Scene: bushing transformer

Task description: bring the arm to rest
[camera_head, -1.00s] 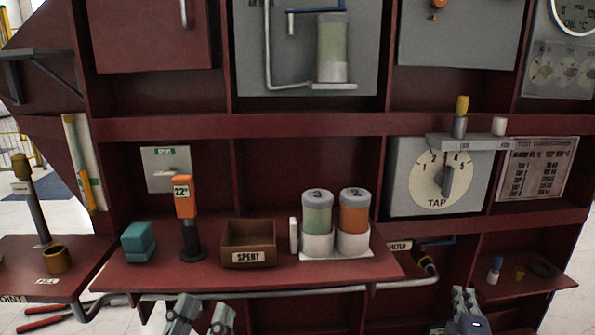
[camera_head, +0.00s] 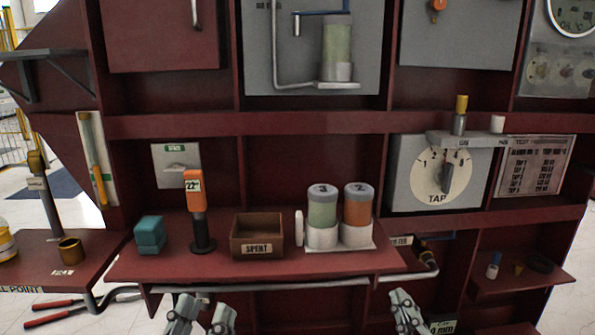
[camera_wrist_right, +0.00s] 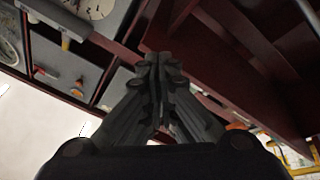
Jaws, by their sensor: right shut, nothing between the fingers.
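My left gripper (camera_head: 203,308) shows at the bottom of the head view, in front of the shelf's front edge. Its two fingers stand apart with nothing between them. My right gripper (camera_head: 402,300) is at the bottom of the head view, right of the shelf's middle. Its fingers are together and empty. In the right wrist view it (camera_wrist_right: 157,62) also shows shut, with the fingertips meeting and nothing held. Both grippers appear clear of the objects on the shelf.
The red shelf (camera_head: 165,268) carries a teal block (camera_head: 150,235), an orange-topped tool (camera_head: 197,205), a brown SPENT bin (camera_head: 257,235) and two canisters, green (camera_head: 322,212) and orange (camera_head: 357,210). A pipe (camera_head: 423,273) juts out right of the shelf. A tap dial (camera_head: 440,178) is above.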

